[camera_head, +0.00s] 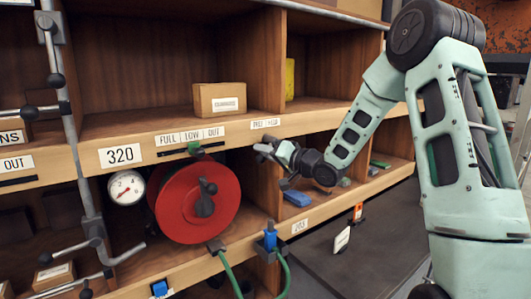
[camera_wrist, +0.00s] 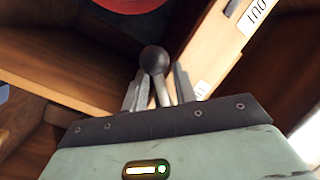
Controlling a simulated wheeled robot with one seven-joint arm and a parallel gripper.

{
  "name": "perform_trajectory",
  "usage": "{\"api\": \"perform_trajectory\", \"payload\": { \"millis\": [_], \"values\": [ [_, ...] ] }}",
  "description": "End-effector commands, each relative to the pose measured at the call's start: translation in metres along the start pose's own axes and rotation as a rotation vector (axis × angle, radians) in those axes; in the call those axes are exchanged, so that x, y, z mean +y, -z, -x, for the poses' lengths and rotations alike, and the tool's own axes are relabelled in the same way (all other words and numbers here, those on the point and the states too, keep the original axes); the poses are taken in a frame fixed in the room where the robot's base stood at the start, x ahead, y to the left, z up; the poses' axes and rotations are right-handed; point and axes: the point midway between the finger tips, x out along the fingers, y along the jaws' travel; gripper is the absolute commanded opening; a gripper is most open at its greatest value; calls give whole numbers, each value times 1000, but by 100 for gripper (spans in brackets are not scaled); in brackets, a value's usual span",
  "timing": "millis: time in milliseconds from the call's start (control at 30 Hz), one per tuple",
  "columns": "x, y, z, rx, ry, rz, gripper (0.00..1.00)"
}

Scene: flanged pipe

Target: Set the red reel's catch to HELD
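The red reel (camera_head: 175,207) sits in the lower shelf bay in the head view, with a dark handle (camera_head: 205,198) on its face. Part of its red disc shows at the top of the wrist view (camera_wrist: 130,4). My gripper (camera_head: 265,149) is right of the reel, just under the shelf edge, below a small two-word label (camera_head: 265,123) too blurred to read surely. In the wrist view my gripper (camera_wrist: 160,80) is open. A dark ball knob (camera_wrist: 154,60) on a grey stem stands between its fingers, with gaps at both sides. I cannot tell the catch's setting.
A FULL/LOW/OUT label strip (camera_head: 190,136) with a green marker (camera_head: 195,149) is above the reel. A gauge (camera_head: 126,188) is at its left. A grey pipe with levers (camera_head: 78,150) stands further left. A blue-handled valve (camera_head: 270,236) and green hose are below.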

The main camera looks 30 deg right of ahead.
Motion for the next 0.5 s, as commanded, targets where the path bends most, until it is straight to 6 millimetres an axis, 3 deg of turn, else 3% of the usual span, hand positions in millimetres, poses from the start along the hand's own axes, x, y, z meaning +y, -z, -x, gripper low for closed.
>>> {"api": "perform_trajectory", "payload": {
  "millis": [33,100,500],
  "values": [
    [0,0,0,0,0,0,13],
    [0,0,0,0,0,0,0],
    [2,0,1,-8,-8,41,0]
  ]
}}
